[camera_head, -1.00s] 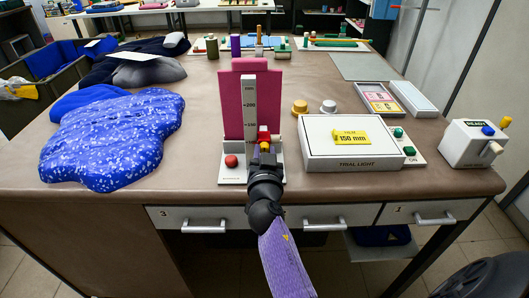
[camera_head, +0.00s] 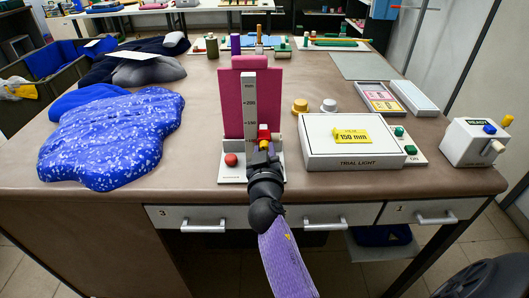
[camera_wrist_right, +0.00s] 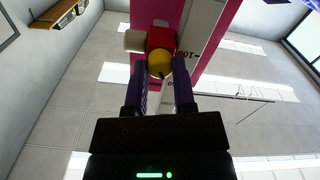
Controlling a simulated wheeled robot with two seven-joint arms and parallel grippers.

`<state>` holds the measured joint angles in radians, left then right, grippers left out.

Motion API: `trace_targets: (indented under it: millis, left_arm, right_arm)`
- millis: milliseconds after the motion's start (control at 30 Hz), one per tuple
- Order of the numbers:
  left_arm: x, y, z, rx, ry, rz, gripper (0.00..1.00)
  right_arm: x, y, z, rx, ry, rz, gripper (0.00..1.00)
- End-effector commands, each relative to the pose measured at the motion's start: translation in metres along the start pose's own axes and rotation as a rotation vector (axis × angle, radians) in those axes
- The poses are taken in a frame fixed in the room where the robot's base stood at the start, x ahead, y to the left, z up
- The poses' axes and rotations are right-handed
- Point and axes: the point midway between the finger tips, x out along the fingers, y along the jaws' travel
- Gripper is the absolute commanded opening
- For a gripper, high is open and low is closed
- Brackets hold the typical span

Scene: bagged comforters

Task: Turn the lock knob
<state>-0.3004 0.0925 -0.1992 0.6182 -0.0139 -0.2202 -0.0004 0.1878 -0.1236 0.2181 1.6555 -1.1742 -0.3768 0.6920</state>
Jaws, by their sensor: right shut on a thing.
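A pink upright panel (camera_head: 237,100) with a white millimetre scale (camera_head: 249,97) stands on a pale base near the table's front edge. A red slider (camera_head: 264,131) sits low on the scale, with a yellow knob (camera_wrist_right: 159,65) on its front. In the right wrist view the red slider (camera_wrist_right: 160,38) is just behind the yellow knob, and a cream cylinder (camera_wrist_right: 135,41) is beside it. My right gripper (camera_wrist_right: 159,85) is shut on the yellow knob, one finger on each side. In the head view my right gripper (camera_head: 264,152) hides most of the knob. My left gripper is out of view.
A red button (camera_head: 231,160) is on the base's left. A blue speckled bag (camera_head: 112,138) lies at left. A small white box (camera_head: 474,147) with a side knob stands at the right corner.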

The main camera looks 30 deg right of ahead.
Motion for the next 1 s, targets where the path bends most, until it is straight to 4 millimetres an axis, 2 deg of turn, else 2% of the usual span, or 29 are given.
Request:
trace_targets:
  millis: [300,1000]
  left_arm:
    - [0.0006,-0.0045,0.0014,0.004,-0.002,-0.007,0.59]
    - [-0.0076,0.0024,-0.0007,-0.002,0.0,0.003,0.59]
  right_arm:
    - [-0.0001,-0.0004,-0.0004,-0.299,0.001,-0.001,0.0]
    - [0.0,-0.0002,-0.001,-0.967,0.001,0.0,0.0]
